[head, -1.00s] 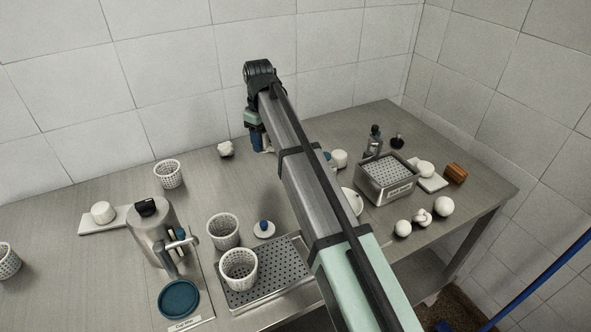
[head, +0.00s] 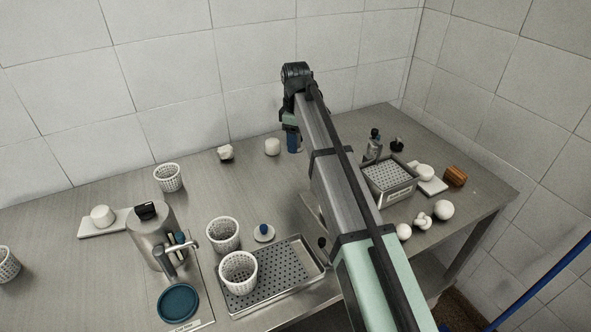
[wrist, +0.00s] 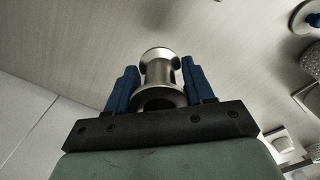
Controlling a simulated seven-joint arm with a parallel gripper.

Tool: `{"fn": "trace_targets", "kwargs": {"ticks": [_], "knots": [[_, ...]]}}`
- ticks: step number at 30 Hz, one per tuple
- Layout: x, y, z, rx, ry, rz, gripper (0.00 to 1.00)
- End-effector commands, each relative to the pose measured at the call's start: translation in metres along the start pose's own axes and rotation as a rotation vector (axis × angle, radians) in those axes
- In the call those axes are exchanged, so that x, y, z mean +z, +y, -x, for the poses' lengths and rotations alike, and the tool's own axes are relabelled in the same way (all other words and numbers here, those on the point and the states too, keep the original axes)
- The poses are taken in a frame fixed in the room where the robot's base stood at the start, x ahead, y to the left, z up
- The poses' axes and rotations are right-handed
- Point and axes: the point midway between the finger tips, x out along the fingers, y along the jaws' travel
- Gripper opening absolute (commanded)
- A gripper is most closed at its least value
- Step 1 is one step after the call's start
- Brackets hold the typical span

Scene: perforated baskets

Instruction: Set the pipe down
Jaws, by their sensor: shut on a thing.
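The pipe (wrist: 160,68) is a short silver metal piece with flared ends in the wrist view. My gripper (wrist: 159,74) is shut on it, with a blue finger on either side. The pipe cannot be made out in the head view. I cannot tell whether it touches the table.
White perforated baskets (head: 222,234) stand at left and centre, one on a perforated tray (head: 312,250). A perforated metal box (head: 412,188), white balls (head: 443,210) and a brown block (head: 455,176) lie right. The back left is fairly clear.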

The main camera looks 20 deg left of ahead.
Motion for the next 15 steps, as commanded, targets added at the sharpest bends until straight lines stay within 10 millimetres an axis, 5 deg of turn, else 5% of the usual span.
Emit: {"fn": "trace_targets", "kwargs": {"ticks": [15], "knots": [[0.000, -0.001, -0.062, 0.000, 0.000, 0.000, 0.17]]}}
